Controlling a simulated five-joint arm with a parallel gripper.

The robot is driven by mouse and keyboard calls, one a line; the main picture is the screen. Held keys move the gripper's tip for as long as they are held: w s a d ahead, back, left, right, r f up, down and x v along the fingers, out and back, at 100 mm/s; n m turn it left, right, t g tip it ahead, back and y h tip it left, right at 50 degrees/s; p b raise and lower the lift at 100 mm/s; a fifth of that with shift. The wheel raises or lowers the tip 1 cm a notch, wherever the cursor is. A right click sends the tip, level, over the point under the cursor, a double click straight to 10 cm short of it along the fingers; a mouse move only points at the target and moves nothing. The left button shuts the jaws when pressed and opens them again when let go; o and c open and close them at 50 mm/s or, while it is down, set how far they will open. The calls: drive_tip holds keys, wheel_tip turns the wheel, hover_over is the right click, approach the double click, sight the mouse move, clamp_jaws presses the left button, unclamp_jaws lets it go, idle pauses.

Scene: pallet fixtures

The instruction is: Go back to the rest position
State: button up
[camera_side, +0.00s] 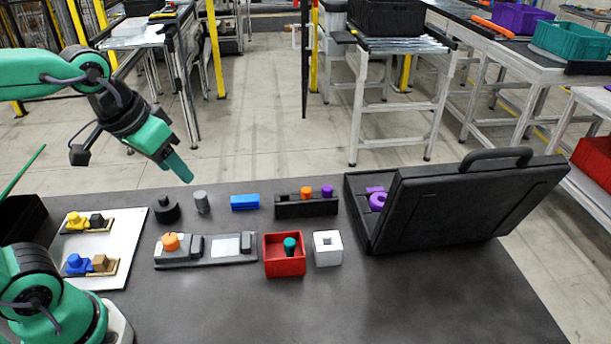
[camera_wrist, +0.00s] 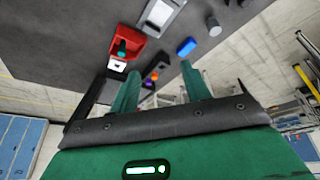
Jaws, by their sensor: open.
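My gripper (camera_side: 181,168) hangs in the air above the back left of the dark table (camera_side: 330,300), tilted down to the right. In the wrist view my gripper (camera_wrist: 160,85) shows two green fingers spread apart, with nothing held between them. In the side view the fingers overlap. The fingertips are apart from the grey cylinder (camera_side: 201,202) and the black knobbed piece (camera_side: 166,209) standing below them.
A white pallet (camera_side: 105,245) with yellow, blue, black and tan pieces lies at left. A grey fixture (camera_side: 205,262), red box (camera_side: 284,268), white block (camera_side: 328,250), blue block (camera_side: 245,202) and black rack (camera_side: 290,208) stand mid-table. An open black case (camera_side: 450,205) stands at right.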

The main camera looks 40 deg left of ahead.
drive_tip(key=shift+t, duration=0.6)
drive_tip(key=shift+s+a+f, duration=0.1)
drive_tip(key=shift+s+a, duration=0.25)
drive_tip(key=shift+s, duration=0.3)
drive_tip(key=shift+s+a+f, duration=0.1)
drive_tip(key=shift+s+a, duration=0.25)
drive_tip(key=shift+s, duration=0.3)
drive_tip(key=shift+s+a, duration=0.35)
drive_tip(key=shift+s, duration=0.3)
